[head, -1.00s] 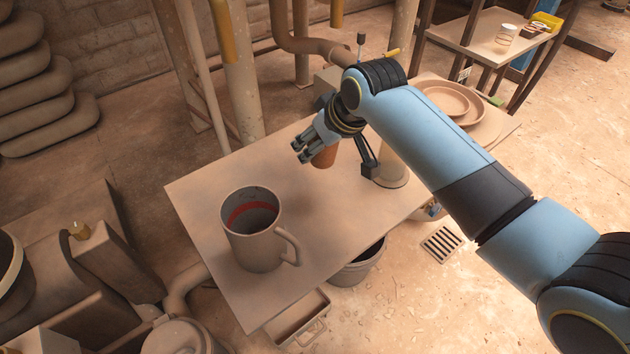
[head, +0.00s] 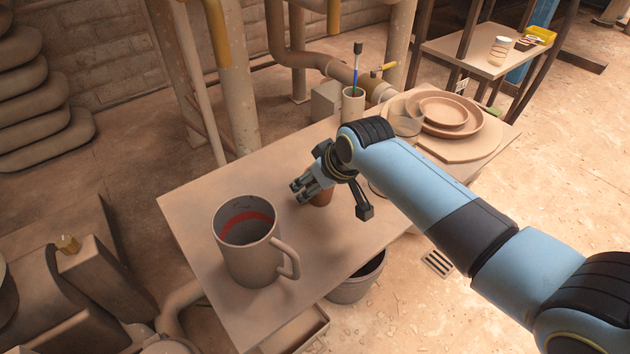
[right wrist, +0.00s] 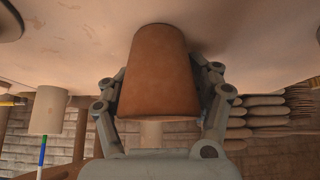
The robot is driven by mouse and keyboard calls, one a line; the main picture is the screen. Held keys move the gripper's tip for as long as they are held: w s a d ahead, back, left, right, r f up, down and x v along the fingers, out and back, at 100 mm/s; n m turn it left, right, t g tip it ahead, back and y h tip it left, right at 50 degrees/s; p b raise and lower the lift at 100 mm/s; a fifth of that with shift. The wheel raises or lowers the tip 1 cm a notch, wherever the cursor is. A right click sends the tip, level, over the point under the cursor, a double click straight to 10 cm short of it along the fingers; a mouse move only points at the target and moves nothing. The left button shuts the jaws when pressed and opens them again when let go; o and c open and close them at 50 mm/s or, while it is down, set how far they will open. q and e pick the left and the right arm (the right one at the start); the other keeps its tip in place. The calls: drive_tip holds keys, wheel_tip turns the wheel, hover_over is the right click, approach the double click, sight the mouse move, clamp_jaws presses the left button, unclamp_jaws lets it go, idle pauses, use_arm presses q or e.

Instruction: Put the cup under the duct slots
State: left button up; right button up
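A small brown cup (head: 321,196) is between the fingers of my right gripper (head: 304,190), low over the table, to the right of and behind the large mug. The right wrist view shows the cup (right wrist: 158,75) upright, narrow end toward the tabletop, with a finger close on each side. The gripper (right wrist: 160,95) looks shut on it. I cannot tell whether its base touches the table. A large grey-brown mug (head: 252,262) with a red band inside stands at the table's front left. I cannot make out duct slots for certain. My left gripper is not in view.
The table (head: 195,210) has free room left of and behind the mug. A beige holder (head: 353,105) with a brush and stacked brown dishes (head: 445,112) stand at its far end. Pipes (head: 290,60) rise behind. A bucket (head: 357,283) is beneath the right edge.

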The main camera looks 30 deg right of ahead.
drive_tip(key=o, duration=0.5)
drive_tip(key=shift+r, duration=0.1)
